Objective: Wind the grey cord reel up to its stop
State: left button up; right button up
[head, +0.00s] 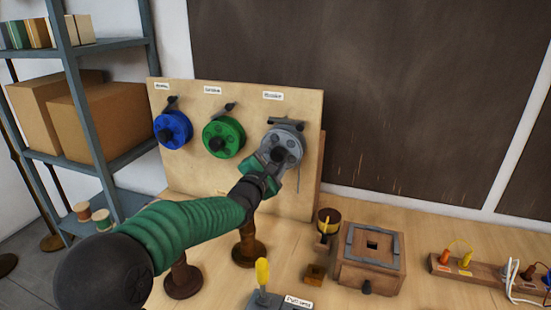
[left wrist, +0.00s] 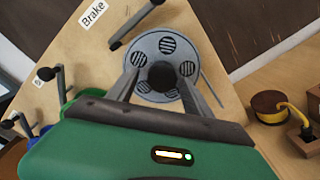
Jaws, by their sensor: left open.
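The grey cord reel (head: 287,138) is the rightmost of three reels on an upright wooden board (head: 240,100). In the left wrist view the grey reel (left wrist: 150,47) shows its slotted round holes and a dark round knob (left wrist: 161,75) on its face. My left gripper (head: 275,160) is at the front of this reel. In the left wrist view its two open fingers (left wrist: 158,74) stand on either side of the knob; I cannot tell whether they touch it. A dark lever (left wrist: 133,25) sits above the reel, near a label reading "Brake". My right gripper is not in view.
A green reel (head: 223,137) and a blue reel (head: 172,129) hang to the left on the same board. A shelf (head: 108,160) stands at left.

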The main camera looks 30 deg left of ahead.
pick_arm(q)
jog(key=shift+w, duration=0.45)
jog(key=shift+w+d+r, duration=0.1)
jog(key=shift+w, duration=0.1)
jog(key=shift+d, duration=0.35)
jog(key=shift+c, duration=0.5)
jog(key=shift+a, duration=0.25)
jog(key=c, duration=0.7)
grip_shut()
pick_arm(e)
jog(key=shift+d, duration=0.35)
